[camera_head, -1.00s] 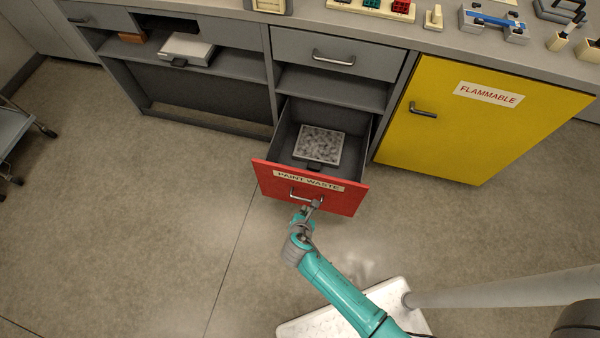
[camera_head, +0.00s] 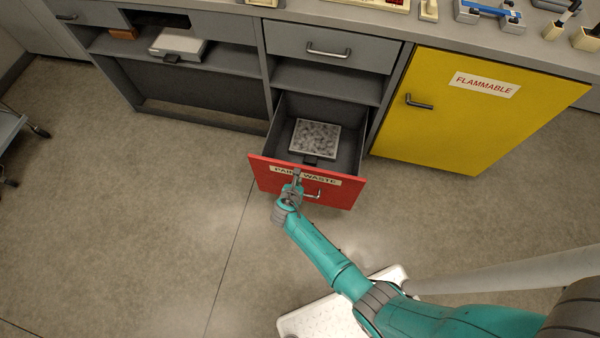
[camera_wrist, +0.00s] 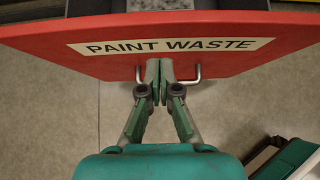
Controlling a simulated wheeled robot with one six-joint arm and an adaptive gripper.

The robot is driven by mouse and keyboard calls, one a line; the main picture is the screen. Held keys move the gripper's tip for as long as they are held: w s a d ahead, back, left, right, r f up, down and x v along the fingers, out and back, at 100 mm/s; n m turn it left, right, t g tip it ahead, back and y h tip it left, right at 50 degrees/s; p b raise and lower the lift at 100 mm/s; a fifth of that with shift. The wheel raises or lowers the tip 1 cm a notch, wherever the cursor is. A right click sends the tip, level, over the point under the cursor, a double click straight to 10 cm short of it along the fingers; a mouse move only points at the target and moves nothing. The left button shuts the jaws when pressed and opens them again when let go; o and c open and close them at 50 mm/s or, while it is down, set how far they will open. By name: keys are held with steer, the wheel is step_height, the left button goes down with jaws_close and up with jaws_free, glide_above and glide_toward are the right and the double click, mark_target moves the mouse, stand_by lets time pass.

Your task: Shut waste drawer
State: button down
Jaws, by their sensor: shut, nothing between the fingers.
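The waste drawer (camera_head: 340,190) has a red front with a "PAINT WASTE" label and stands pulled out below the counter. Its grey inside shows, with a speckled grey-white square item (camera_head: 315,137) lying in it. The red front (camera_wrist: 90,57) fills the top of the wrist view, and the drawer handle (camera_wrist: 198,76) shows there behind the fingers. My gripper (camera_head: 296,174) is shut and empty, its tips at the red front around the label in the head view. In the wrist view my gripper (camera_wrist: 153,66) overlaps the front just below the label; I cannot tell whether it touches.
A yellow cabinet (camera_head: 455,125) marked "FLAMMABLE" stands shut to the right. A grey drawer (camera_head: 365,52) above is shut. An open shelf to the left holds a pale box-like item (camera_head: 178,46). The floor left of the drawer is clear.

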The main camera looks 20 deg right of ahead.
steer(key=shift+w+d, duration=0.6)
steer(key=shift+w, duration=0.2)
steer(key=shift+w+d, duration=0.6)
steer(key=shift+w, duration=0.2)
